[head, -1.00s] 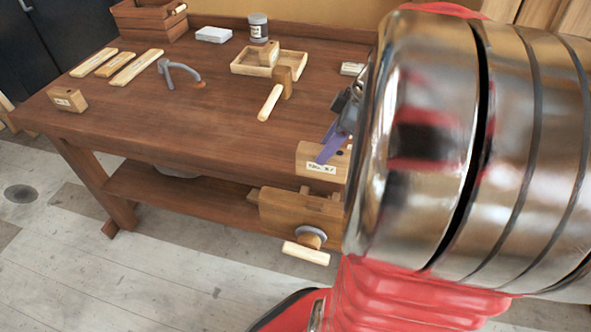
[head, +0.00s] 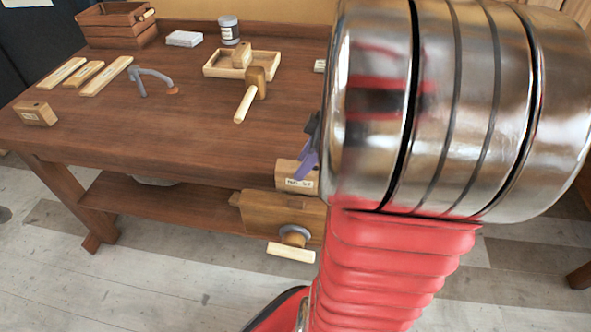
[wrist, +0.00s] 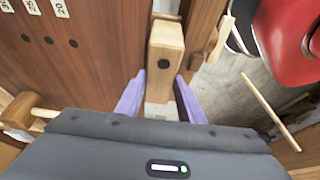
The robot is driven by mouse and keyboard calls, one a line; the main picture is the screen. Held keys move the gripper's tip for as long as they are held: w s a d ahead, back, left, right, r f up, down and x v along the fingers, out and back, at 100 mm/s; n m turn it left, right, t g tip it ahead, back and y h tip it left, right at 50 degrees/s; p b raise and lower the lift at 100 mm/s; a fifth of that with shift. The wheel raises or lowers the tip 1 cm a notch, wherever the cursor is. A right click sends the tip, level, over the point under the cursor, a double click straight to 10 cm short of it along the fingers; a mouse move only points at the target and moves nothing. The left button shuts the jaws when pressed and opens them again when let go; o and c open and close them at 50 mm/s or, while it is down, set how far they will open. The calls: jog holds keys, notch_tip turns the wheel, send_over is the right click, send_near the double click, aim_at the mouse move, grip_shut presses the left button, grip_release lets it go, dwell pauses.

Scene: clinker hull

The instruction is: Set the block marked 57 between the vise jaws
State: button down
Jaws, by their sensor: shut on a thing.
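The block marked 57 (head: 297,180) is a light wooden block with a white label, held upright at the table's front edge. In the head view it is just above the wooden vise (head: 284,212). My gripper (head: 308,158) has its purple fingers on it. In the wrist view the fingers (wrist: 160,97) are on both sides of the block (wrist: 165,45), which has a dark round dot. The vise's dark wooden jaw (wrist: 203,25) is to the right of the block. I cannot tell whether the block's lower end is within the jaw gap.
The vise handle (head: 291,252) sticks out in front. Another labelled block (head: 36,113) stands at the table's left. A mallet (head: 250,95), a tray (head: 212,70), a grey holdfast (head: 150,76), and wooden strips lie farther back. The table's front middle is clear.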

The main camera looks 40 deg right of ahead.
jog(key=shift+f, duration=1.85)
jog(key=c, duration=1.2)
grip_release()
jog(key=shift+f, duration=0.1)
jog(key=v, duration=1.2)
jog(key=shift+a, duration=0.1)
